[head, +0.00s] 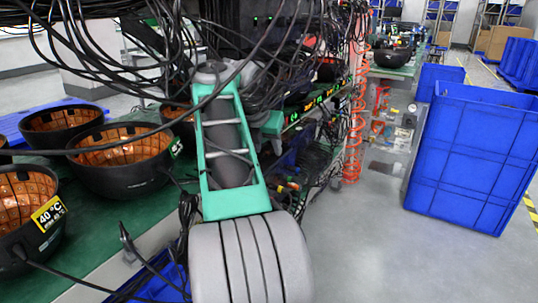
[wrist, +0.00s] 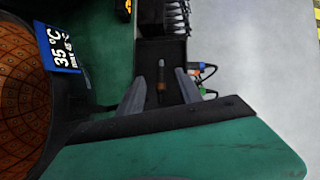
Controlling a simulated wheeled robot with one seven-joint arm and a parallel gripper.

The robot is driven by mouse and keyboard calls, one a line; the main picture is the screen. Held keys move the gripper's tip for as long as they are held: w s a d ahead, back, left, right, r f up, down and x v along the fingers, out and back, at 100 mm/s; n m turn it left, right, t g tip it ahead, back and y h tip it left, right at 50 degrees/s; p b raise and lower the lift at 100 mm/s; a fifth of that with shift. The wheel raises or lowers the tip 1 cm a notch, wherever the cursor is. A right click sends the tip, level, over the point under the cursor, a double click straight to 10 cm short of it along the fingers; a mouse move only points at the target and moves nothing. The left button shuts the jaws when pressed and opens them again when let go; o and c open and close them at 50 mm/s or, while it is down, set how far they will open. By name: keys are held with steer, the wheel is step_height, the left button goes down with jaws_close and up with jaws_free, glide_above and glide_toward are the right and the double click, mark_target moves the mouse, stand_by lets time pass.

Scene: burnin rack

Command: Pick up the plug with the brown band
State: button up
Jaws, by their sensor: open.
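In the wrist view, a dark plug with a brown band (wrist: 161,86) stands out between the two grey fingers of my gripper (wrist: 161,76). The fingers are apart, one on each side of the plug, and a gap shows on both sides. I cannot tell how far below the fingertips the plug lies. In the head view, my arm hides the area of the gripper, and I cannot make out the banded plug there.
Orange (wrist: 194,73) and green (wrist: 203,91) cable ends sit right of the fingers. A black bowl with a 35 °C label (wrist: 62,48) stands at left. More black bowls (head: 120,172) stand on the green bench. A blue crate (head: 468,155) stands right, with clear floor before it.

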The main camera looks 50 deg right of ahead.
jaws_close()
stand_by(0.4)
stand_by(0.4)
